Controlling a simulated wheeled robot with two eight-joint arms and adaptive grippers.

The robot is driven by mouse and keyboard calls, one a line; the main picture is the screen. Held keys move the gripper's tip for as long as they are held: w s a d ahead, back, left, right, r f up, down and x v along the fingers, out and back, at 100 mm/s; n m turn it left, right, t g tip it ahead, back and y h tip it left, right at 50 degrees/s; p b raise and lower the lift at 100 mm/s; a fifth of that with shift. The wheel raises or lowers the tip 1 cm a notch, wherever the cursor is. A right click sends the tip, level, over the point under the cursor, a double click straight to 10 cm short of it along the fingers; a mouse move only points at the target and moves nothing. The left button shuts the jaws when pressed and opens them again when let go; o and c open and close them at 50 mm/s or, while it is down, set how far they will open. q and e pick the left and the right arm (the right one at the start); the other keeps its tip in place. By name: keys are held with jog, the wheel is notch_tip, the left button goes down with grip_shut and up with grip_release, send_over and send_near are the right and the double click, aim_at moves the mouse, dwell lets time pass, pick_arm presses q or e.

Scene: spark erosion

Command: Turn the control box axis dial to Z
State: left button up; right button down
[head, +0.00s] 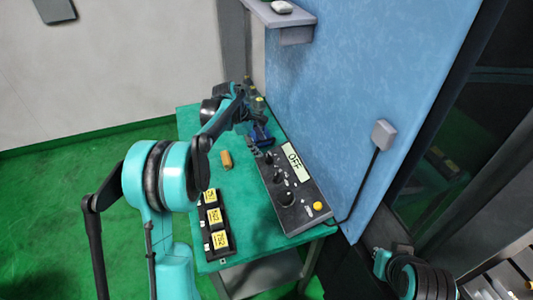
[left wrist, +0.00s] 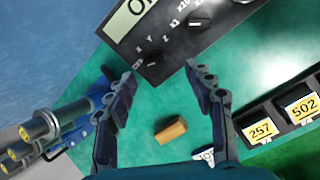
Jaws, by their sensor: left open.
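The black control box (head: 285,192) lies on the green table against the blue panel, and its display (head: 294,162) reads OFF. The axis dial (left wrist: 153,60) is a small dark knob near the box's edge, with letters including X, Y and Z around it in the left wrist view. I cannot tell its pointer direction clearly. My left gripper (left wrist: 161,72) is open and empty, its fingertips to either side of the dial and apart from it in the picture. In the head view the left gripper (head: 257,140) is over the box's far end. My right gripper is not in view.
A tan block (head: 226,159) lies on the table (head: 245,222). A black rack (head: 205,222) with yellow number labels stands at its left edge. Grey cylinders with yellow ends (left wrist: 38,128) and blue parts stand beside the gripper. A cable runs from the box to the wall plug (head: 383,134).

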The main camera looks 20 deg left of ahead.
aim_at(268, 157)
pick_arm(q)
jog(key=shift+n, duration=0.7)
jog(key=x, duration=0.3)
jog(key=w+a+b+x, duration=0.1)
jog(key=x, duration=0.6)
jog(key=shift+w+a+f+b, duration=0.1)
jog(key=shift+w+a+b, duration=0.05)
jog(key=shift+b, duration=0.25)
jog(key=shift+c, duration=0.2)
jog(key=c, duration=1.1)
